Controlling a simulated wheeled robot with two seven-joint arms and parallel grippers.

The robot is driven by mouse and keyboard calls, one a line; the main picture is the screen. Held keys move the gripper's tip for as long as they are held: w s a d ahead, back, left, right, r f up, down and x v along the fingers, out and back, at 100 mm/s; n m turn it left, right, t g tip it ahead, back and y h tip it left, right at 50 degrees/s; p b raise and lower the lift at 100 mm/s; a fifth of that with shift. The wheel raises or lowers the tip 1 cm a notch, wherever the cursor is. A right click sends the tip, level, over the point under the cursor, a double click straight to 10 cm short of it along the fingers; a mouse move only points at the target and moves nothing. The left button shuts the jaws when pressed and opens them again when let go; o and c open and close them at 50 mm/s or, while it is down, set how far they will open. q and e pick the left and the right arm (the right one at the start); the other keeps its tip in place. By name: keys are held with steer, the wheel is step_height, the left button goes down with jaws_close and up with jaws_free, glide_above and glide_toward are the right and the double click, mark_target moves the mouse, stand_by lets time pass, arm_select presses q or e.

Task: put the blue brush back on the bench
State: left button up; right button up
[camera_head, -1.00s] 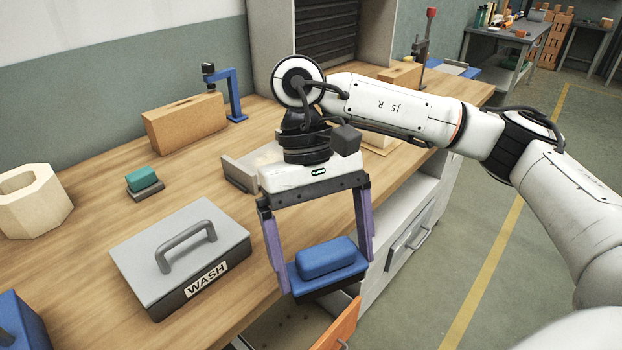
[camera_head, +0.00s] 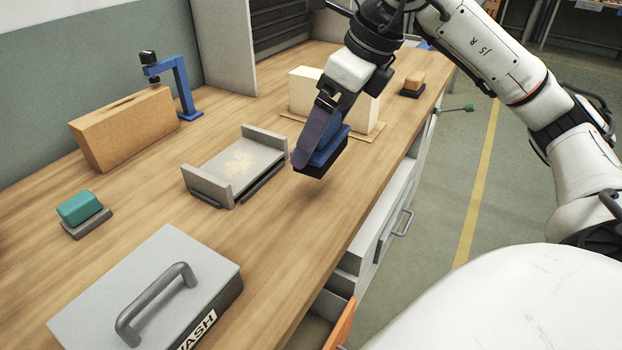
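The blue brush (camera_head: 329,148), with a blue back and a dark underside, is in my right gripper (camera_head: 318,150). The purple fingers are shut on it, and the near finger and gripper body hide part of it. The brush is slightly tilted. It is over or at the front part of the wooden bench (camera_head: 265,245), just right of a grey metal tray-like fixture. I cannot tell for sure whether its underside touches the bench top. My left gripper is not in view.
The grey fixture (camera_head: 236,165) is left of the brush, and a pale block (camera_head: 304,92) on a board is behind it. A grey WASH box (camera_head: 150,290), green brush (camera_head: 78,208), tan brick (camera_head: 125,130) and orange brush (camera_head: 413,82) stand around. A drawer with an orange front (camera_head: 340,325) is open below.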

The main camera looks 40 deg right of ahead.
steer(key=shift+w+d+f+m, duration=0.15)
steer(key=shift+f+m, duration=0.1)
steer(key=shift+m, duration=0.05)
step_height(320, 180, down, 4)
steer(key=shift+d+f+b, duration=0.1)
steer(key=shift+f+b, duration=0.15)
steer(key=shift+b, duration=0.7)
steer(key=shift+f, duration=0.75)
step_height(320, 180, down, 3)
steer(key=shift+f+b, duration=0.1)
steer(key=shift+b, duration=0.5)
steer(key=shift+f, duration=0.1)
steer(key=o, duration=0.5)
steer(key=shift+o, duration=0.6)
